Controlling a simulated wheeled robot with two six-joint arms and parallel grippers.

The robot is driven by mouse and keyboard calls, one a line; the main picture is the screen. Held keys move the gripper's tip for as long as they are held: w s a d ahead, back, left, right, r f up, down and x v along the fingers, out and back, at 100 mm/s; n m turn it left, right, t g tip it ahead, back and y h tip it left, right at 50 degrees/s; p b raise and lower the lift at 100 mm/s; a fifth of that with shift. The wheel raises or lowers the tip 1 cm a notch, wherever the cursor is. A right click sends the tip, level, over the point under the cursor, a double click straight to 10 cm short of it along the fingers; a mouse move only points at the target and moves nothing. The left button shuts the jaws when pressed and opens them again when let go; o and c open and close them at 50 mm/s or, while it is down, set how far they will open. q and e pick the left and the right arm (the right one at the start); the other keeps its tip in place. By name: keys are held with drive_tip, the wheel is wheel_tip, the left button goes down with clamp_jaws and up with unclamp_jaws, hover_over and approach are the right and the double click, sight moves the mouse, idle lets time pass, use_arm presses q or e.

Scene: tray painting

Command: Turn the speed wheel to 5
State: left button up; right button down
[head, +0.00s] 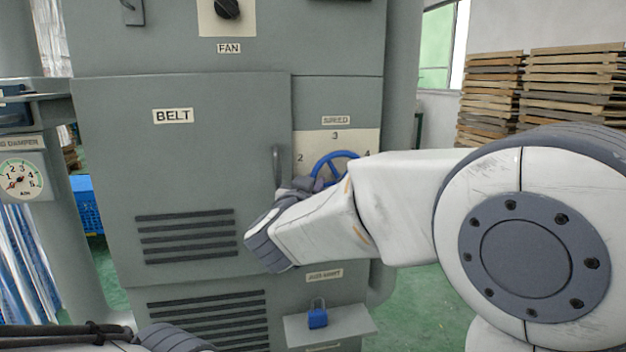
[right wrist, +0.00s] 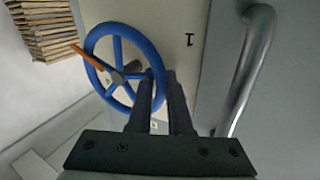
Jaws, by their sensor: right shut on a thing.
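The blue speed wheel (head: 337,160) sits on a cream dial plate (head: 310,143) under the SPEED label, with 2, 3 and 4 showing around it. My right gripper (head: 312,184) is at the wheel's lower left, its fingers mostly hidden by my wrist. In the right wrist view, the gripper (right wrist: 162,78) is shut on the rim of the blue wheel (right wrist: 118,27). An orange pointer (right wrist: 86,57) sticks out past the rim on the side away from the 1. The number at its tip cannot be read.
A metal door handle (head: 278,166) stands out just left of the dial; it is close to the gripper in the right wrist view (right wrist: 247,70). A blue padlock (head: 318,318) hangs below. The FAN knob (head: 227,8) is above. Pallets (head: 560,85) are stacked at the right.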

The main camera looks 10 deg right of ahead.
idle(0.3)
drive_tip(key=c, duration=1.1)
unclamp_jaws()
drive_tip(key=shift+c, duration=0.2)
drive_tip(key=p+v, duration=0.2)
drive_tip(key=v, duration=0.8)
drive_tip(key=shift+s, duration=0.2)
drive_tip(key=shift+a, duration=0.15)
